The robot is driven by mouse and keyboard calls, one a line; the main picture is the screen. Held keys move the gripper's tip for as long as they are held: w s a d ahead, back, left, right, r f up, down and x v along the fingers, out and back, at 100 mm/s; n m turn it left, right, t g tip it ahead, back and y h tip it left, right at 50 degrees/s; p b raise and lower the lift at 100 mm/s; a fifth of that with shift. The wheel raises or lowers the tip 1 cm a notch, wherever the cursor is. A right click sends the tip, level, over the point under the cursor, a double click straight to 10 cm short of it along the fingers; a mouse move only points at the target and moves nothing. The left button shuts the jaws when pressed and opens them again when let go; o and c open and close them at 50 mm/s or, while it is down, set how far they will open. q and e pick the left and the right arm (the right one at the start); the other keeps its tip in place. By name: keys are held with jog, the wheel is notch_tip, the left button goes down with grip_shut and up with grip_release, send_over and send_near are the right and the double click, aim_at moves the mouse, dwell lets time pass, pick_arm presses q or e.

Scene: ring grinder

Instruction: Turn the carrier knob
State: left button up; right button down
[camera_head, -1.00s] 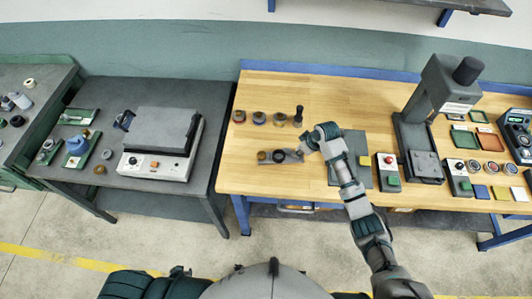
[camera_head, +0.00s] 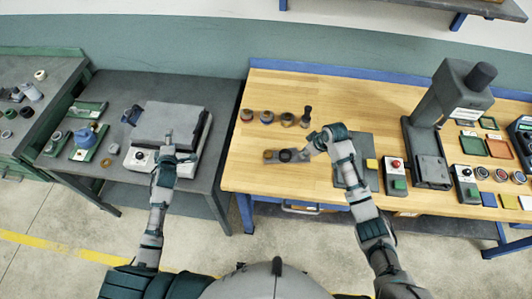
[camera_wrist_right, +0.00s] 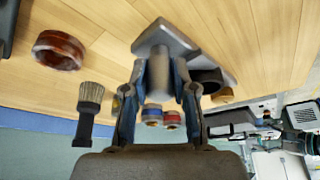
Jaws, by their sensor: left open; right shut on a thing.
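A grey carrier (camera_head: 270,155) with a dark round opening lies on the wooden bench. My right gripper (camera_head: 314,144) is at its right end. In the right wrist view, my right gripper (camera_wrist_right: 160,88) is shut on the upright grey knob (camera_wrist_right: 160,68) of the carrier plate (camera_wrist_right: 166,36). I cannot tell how far the knob is turned. My left gripper (camera_head: 169,143) is open and empty, at the front of the grey-lidded machine on the dark table, apart from the carrier. It hides part of the machine's front.
The grey-lidded machine (camera_head: 180,121) has a white front panel. Several rings and a dark-handled brush (camera_head: 306,117) stand behind the carrier; the brush also shows in the right wrist view (camera_wrist_right: 88,110). A grey mat (camera_head: 366,147) and a press (camera_head: 429,154) are to the right.

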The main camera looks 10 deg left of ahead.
pick_arm(q)
jog(key=d+f+n+g+h, duration=0.1)
jog(key=d+n+g+h, duration=0.3)
jog(key=d, duration=0.6)
jog(key=n+g+h, duration=0.4)
jog(key=h, duration=0.3)
send_near(268, 153)
jog(key=shift+t, duration=0.3)
jog(key=x, duration=0.9)
jog(key=shift+s+f, duration=0.15)
jog(key=shift+s, duration=0.15)
jog(key=c, duration=1.1)
